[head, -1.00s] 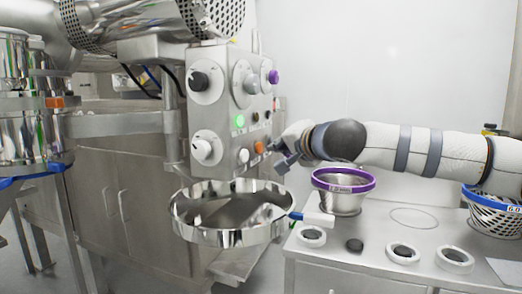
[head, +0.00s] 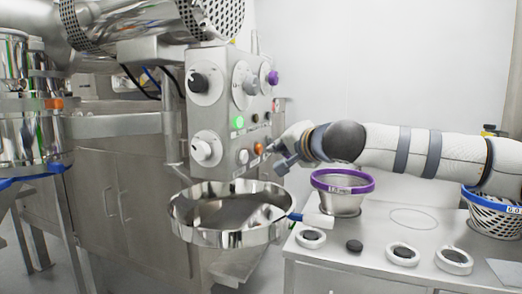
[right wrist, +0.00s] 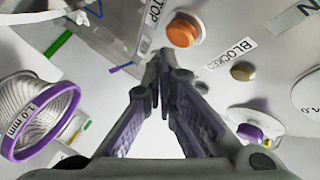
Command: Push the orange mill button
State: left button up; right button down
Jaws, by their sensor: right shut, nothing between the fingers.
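The orange button (head: 259,148) sits low on the front face of the steel control panel (head: 225,130). In the right wrist view the orange button (right wrist: 183,30) is close beyond and slightly right of my fingertips, near a label reading "STOP". My right gripper (head: 273,150) is shut and empty, just right of the button in the head view. In the right wrist view its closed fingertips (right wrist: 163,55) point toward the panel; I cannot tell whether they touch it. My left gripper is not in view.
The panel also has a lit green button (head: 238,121), knobs and a purple button (head: 272,77). A round steel pan (head: 232,237) hangs below it. A purple-rimmed sieve (head: 343,181) and a blue-rimmed basket (head: 492,222) stand on the steel table (head: 375,275) below my right arm.

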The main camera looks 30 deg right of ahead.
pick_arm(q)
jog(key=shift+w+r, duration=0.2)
pick_arm(e)
jog(key=shift+w+a, duration=0.65)
jog(key=shift+w, duration=0.05)
dwell(0.8)
pick_arm(q)
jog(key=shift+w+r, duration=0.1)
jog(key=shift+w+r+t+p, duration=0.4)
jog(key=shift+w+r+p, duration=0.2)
jog(key=shift+p, duration=0.15)
pick_arm(e)
jog(key=shift+s+d, duration=0.6)
jog(key=shift+s, duration=0.1)
